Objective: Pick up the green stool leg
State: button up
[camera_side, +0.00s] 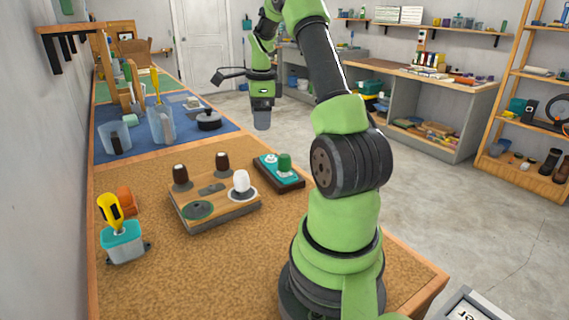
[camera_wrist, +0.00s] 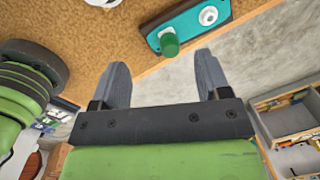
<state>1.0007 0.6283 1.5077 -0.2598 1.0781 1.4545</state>
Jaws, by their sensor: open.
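The green stool leg (camera_side: 285,162) stands upright on a teal-topped tray (camera_side: 265,169) near the right edge of the cork worktop. It also shows in the wrist view (camera_wrist: 169,45), beyond and between my fingertips. My gripper (camera_side: 262,124) is above and behind the tray in the side view, pointing down, apart from the leg. In the wrist view my gripper (camera_wrist: 163,65) has its two grey fingers spread wide with nothing between them.
A wooden block (camera_side: 222,212) left of the tray bears two dark brown pegs, a white peg (camera_side: 241,181) and a green disc. A teal tub (camera_side: 123,242) with a yellow-handled tool stands at left. The cork in front is clear.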

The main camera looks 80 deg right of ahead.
aim_at(285, 156)
jog(key=s+d+f+m, duration=0.4)
jog(key=f, duration=0.1)
jog(key=shift+s+d+f+g+y, duration=0.2)
jog(key=shift+s+g+y, duration=0.1)
jog(key=shift+g, duration=0.1)
notch_tip(285, 156, down, 4)
jog(key=shift+s+r, duration=0.1)
jog(key=shift+r, duration=0.1)
jog(key=shift+s+a+f, duration=0.1)
jog(key=shift+f, duration=1.5)
jog(key=shift+s+a+f, duration=0.1)
jog(key=shift+f, duration=1.45)
jog(key=c, duration=1)
